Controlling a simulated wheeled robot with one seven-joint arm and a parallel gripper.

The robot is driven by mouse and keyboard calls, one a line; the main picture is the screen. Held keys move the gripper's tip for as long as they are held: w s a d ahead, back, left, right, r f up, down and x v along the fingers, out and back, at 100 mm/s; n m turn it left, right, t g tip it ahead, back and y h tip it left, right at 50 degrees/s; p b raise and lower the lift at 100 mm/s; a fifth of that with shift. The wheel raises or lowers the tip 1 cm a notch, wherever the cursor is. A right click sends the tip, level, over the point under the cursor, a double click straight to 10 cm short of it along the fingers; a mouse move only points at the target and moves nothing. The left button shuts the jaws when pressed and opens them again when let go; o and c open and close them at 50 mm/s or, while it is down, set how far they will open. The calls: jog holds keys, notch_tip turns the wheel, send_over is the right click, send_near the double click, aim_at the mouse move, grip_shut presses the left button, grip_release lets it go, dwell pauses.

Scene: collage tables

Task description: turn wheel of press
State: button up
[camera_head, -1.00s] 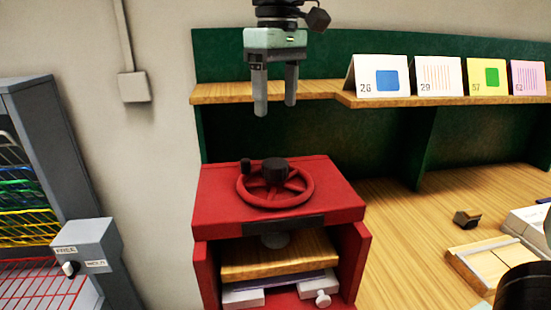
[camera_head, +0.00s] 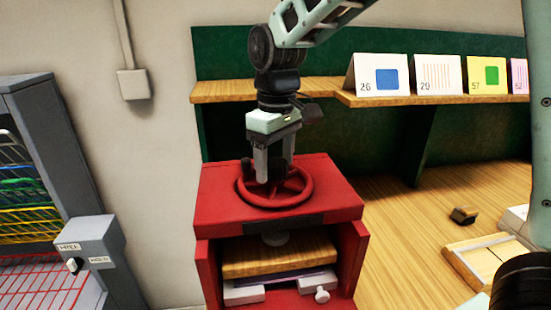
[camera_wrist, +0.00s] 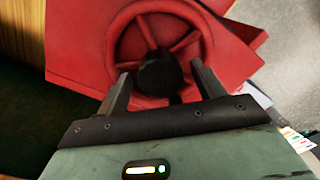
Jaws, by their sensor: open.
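The red press (camera_head: 212,207) stands at the centre of the head view. Its red spoked wheel (camera_head: 303,184) lies flat on top. In the wrist view the wheel (camera_wrist: 202,35) shows with its dark central hub (camera_wrist: 160,72). My gripper (camera_head: 268,178) points down over the wheel's middle, its fingers apart. In the wrist view my gripper (camera_wrist: 160,85) has one finger on each side of the hub, with gaps showing. The head view hides the hub behind the fingers. I cannot tell whether a finger touches the wheel.
A wooden board (camera_head: 275,262) sits inside the press. Number cards (camera_head: 376,75) stand on the wooden shelf (camera_head: 222,93) behind. A grey switch box (camera_head: 93,248) and a rack (camera_head: 30,180) are at the left. The wooden table (camera_head: 400,240) lies to the right.

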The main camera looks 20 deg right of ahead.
jog(key=c, duration=1.4)
